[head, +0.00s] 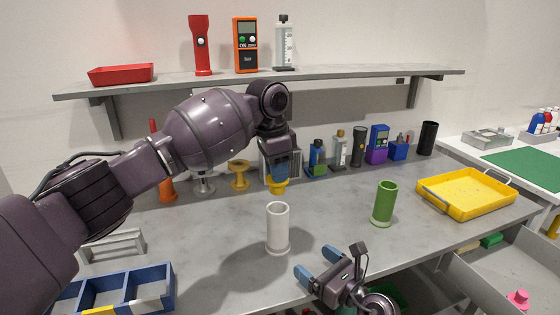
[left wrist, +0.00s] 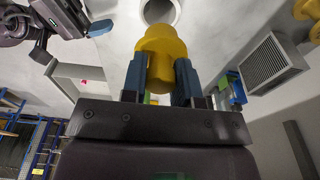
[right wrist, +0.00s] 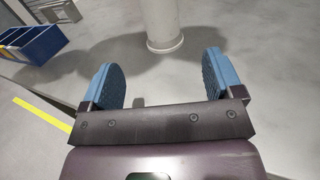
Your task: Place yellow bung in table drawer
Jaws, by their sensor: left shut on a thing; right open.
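The yellow bung (head: 278,187) is held in my left gripper (head: 279,177), above the back half of the table. In the left wrist view the bung (left wrist: 161,55) sits between the two blue fingers, its wider end outward. My right gripper (head: 318,267) is open and empty low over the table's front edge; the right wrist view also shows its spread fingers (right wrist: 163,82). An open drawer (head: 500,268) shows at the lower right, with a pink item (head: 518,299) and a green item (head: 491,240) in it.
A white cylinder (head: 278,230) and a green cylinder (head: 384,203) stand on the table (head: 335,210). A yellow tray (head: 467,192) lies at the right. A blue divided bin (head: 120,286) is at the front left. Bottles and boxes line the back, below a shelf (head: 270,78).

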